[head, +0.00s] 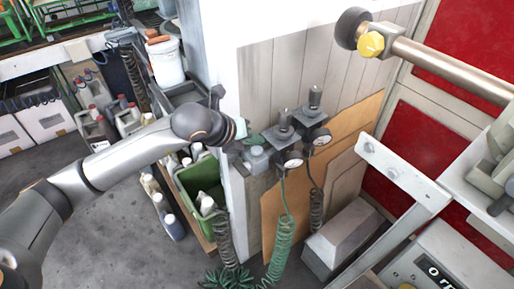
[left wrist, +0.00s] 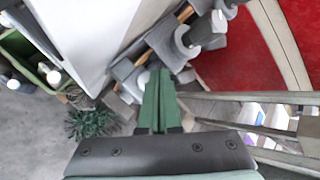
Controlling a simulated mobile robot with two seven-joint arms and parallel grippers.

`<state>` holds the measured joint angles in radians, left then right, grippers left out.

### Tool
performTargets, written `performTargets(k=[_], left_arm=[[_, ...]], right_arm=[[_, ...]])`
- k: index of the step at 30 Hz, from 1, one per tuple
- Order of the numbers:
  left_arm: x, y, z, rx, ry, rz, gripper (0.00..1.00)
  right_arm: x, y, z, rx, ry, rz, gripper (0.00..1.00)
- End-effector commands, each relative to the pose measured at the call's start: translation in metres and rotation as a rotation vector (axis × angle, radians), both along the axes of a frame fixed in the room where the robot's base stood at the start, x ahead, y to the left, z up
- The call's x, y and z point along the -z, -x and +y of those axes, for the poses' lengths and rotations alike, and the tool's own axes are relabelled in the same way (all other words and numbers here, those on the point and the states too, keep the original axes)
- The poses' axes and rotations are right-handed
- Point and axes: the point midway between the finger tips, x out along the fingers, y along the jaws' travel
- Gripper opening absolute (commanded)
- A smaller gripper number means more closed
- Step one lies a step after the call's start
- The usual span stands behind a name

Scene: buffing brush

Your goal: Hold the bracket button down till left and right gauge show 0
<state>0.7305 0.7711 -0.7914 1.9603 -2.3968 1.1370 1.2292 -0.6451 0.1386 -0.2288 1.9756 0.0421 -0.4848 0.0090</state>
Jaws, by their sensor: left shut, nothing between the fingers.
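Two small round gauges with pale faces hang below the grey regulators on the wall post: the left gauge (head: 293,163) and the right gauge (head: 322,140). Their needles are too small to read. A grey bracket block (head: 256,157), with a small round top that may be the button, sits left of them. My left gripper (head: 252,138) is right by this block, partly hidden behind my wrist. In the left wrist view its green fingers (left wrist: 158,75) are together and empty, pointing at the grey fittings. I cannot tell whether they touch the button. My right gripper is not in view.
Green coiled hose (head: 281,235) and dark coiled hose (head: 317,208) hang below the regulators. A green crate (head: 200,185) with bottles stands left of the post. A grey metal arm (head: 405,190) stands at right.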

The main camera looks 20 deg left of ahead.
Motion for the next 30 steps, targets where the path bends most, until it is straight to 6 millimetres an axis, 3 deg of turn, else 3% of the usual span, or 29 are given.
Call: performTargets(k=[30], left_arm=[[0.0054, 0.0, -0.0001, 0.0, 0.0, 0.0, 0.0]], right_arm=[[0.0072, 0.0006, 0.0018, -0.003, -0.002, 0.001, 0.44]])
